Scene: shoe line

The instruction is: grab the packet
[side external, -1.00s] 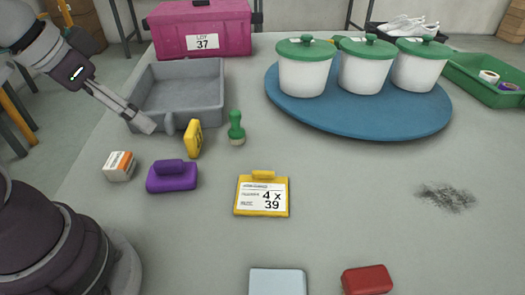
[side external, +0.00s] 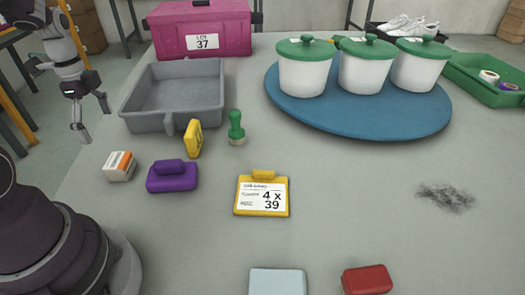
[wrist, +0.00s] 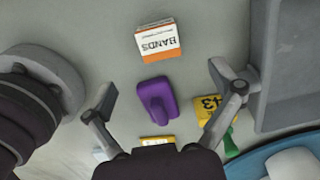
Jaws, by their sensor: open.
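The packet is a small white box with an orange band (side external: 120,166), lying on the grey table at the left. In the wrist view the packet (wrist: 158,41) is at the top centre, with printed lettering upside down. My gripper (side external: 92,118) is open and empty, raised above and to the left of the packet in the side view. In the wrist view my gripper (wrist: 162,84) has its fingers spread wide, with the packet beyond the fingertips. Nothing covers the packet.
A purple block with a handle (side external: 172,177) lies close to the packet, on its right. A yellow tag (side external: 194,138), green stamp (side external: 237,130) and grey tray (side external: 150,122) are behind. A yellow card holder (side external: 262,197) lies farther right. Table around the packet's left is clear.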

